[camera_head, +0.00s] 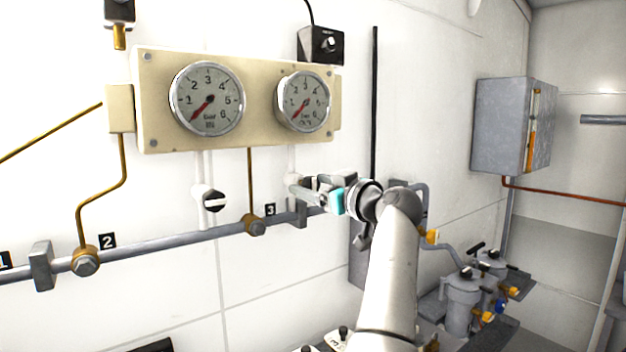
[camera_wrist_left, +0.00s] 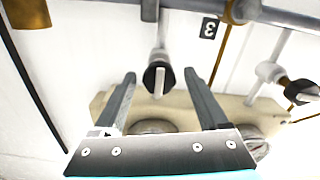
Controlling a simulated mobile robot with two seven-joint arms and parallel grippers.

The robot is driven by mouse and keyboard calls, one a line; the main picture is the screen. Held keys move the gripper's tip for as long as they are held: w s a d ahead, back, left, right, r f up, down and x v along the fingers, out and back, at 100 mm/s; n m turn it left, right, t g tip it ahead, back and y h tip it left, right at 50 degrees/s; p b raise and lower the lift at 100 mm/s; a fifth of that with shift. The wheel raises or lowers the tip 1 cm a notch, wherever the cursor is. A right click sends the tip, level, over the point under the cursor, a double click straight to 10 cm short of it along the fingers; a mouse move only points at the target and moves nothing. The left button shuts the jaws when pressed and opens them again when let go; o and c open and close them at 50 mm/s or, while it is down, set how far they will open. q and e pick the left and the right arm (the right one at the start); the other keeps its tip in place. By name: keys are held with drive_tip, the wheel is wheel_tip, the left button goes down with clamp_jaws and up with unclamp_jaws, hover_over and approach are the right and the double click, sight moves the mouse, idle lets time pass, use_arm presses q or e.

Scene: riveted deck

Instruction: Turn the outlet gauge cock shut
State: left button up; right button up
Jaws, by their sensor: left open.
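A beige gauge panel (camera_head: 260,140) carries a left gauge (camera_head: 208,98) and a smaller-looking right gauge (camera_head: 303,101). Both red needles point low left. Below the right gauge is a black gauge cock (camera_wrist_left: 150,78) with a white bar handle, seen in the left wrist view in line with its pipe. I cannot read which gauge is the outlet. My left gripper (camera_head: 303,187) is open, its fingers either side of this cock, apparently not touching it; it largely hides it in the head view. The other cock (camera_head: 209,198), below the left gauge, has its bar crosswise. My right gripper is not in view.
A grey pipe (camera_head: 170,244) runs along the wall below the cocks, with brass fittings (camera_head: 255,224) and number tags (camera_head: 107,241). A black vertical rod (camera_head: 374,100) stands right of the panel. A grey cabinet (camera_head: 500,125) and pump-like units (camera_head: 462,300) are further right.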

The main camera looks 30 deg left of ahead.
use_arm(q)
drive_tip(key=shift+w+a, duration=0.1)
drive_tip(key=shift+a, duration=0.05)
drive_tip(key=shift+c, duration=0.2)
clamp_jaws()
idle(0.4)
